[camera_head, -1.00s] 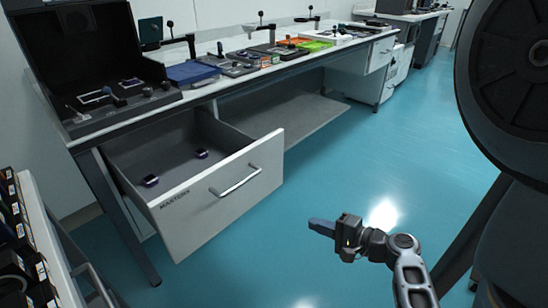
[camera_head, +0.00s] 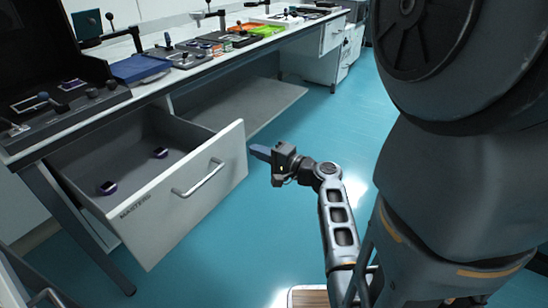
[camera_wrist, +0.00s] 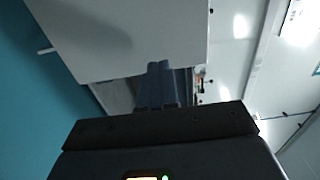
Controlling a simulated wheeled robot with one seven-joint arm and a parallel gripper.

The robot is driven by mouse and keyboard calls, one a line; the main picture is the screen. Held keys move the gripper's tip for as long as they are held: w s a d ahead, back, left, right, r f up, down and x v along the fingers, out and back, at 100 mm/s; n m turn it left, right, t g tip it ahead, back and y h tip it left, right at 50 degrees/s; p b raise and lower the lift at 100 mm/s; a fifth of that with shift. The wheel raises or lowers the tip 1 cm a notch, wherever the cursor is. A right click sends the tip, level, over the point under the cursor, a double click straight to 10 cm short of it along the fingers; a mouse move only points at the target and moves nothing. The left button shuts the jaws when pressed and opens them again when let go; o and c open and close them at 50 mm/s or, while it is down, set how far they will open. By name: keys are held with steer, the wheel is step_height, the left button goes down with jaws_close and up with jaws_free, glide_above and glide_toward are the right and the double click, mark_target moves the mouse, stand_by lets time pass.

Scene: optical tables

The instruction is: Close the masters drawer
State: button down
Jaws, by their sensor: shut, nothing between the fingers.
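The masters drawer (camera_head: 192,203) is pulled well out from under the bench at the left of the head view. Its pale front has a bar handle (camera_head: 198,178) and a MASTERS label.
The bench (camera_head: 150,92) above carries a dark open case (camera_head: 50,120), a blue box (camera_head: 140,68) and several trays and instruments. A grey low shelf (camera_head: 240,108) lies under the bench. Teal floor (camera_head: 225,240) is clear in front of the drawer.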

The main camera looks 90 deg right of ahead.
mark_target(240, 144)
steer(key=shift+x, duration=1.8)
steer(key=shift+w, duration=0.1)
steer(key=shift+w+d, duration=0.2)
steer(key=shift+w, duration=0.15)
steer(key=b+x, duration=1.4)
steer(key=x, duration=2)
steer(key=shift+w+r, duration=0.3)
steer(key=shift+w, duration=0.15)
steer(key=shift+a, duration=0.2)
